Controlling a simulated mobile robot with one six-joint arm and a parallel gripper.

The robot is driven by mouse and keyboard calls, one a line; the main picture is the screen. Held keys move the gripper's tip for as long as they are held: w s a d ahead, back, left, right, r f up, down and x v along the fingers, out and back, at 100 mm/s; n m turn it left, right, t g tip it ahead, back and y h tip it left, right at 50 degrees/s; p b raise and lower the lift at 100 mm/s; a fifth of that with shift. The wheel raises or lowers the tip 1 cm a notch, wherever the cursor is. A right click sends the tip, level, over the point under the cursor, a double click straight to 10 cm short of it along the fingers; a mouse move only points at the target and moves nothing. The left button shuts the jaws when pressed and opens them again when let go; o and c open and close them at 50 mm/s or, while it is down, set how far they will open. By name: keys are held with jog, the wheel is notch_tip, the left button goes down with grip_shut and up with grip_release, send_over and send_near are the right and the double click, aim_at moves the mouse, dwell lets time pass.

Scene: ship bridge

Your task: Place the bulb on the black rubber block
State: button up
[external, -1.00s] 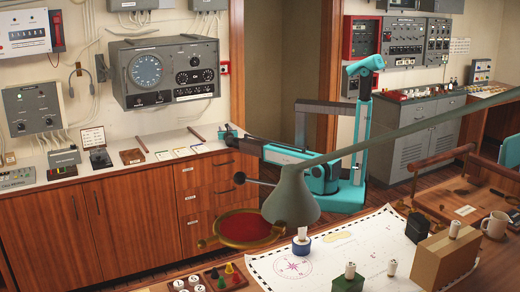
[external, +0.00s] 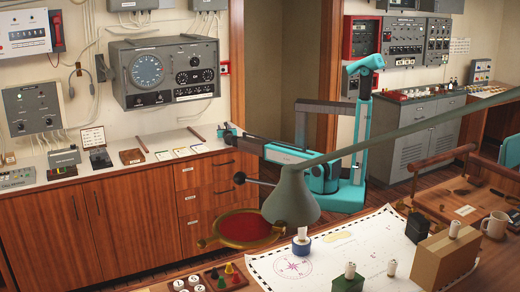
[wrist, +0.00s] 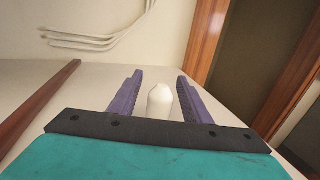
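A white, rounded bulb (wrist: 160,103) stands between the two purple fingers of my gripper (wrist: 155,95) in the wrist view. Narrow gaps show on both sides of it, so the fingers look open around it. In the external view my gripper (external: 226,131) is low over the right end of the wooden counter, and the bulb is too small to make out there. A black block (external: 417,227) stands on the chart table; I cannot tell whether it is the rubber one.
The counter top (wrist: 95,85) around my gripper is pale, with a dark wooden strip (wrist: 35,115) to the left in the wrist view. Small cards (external: 183,152) and a brown block (external: 132,156) lie along the counter.

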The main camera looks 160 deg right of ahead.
grip_shut()
jog(key=shift+r, duration=1.75)
jog(key=w+a, duration=0.4)
jog(key=a, duration=0.3)
jog(key=w+a+r, duration=0.1)
jog(key=w+a, duration=0.3)
jog(key=a, duration=0.2)
jog(key=shift+w+a+r+b, duration=0.25)
jog(key=shift+a+b, duration=0.1)
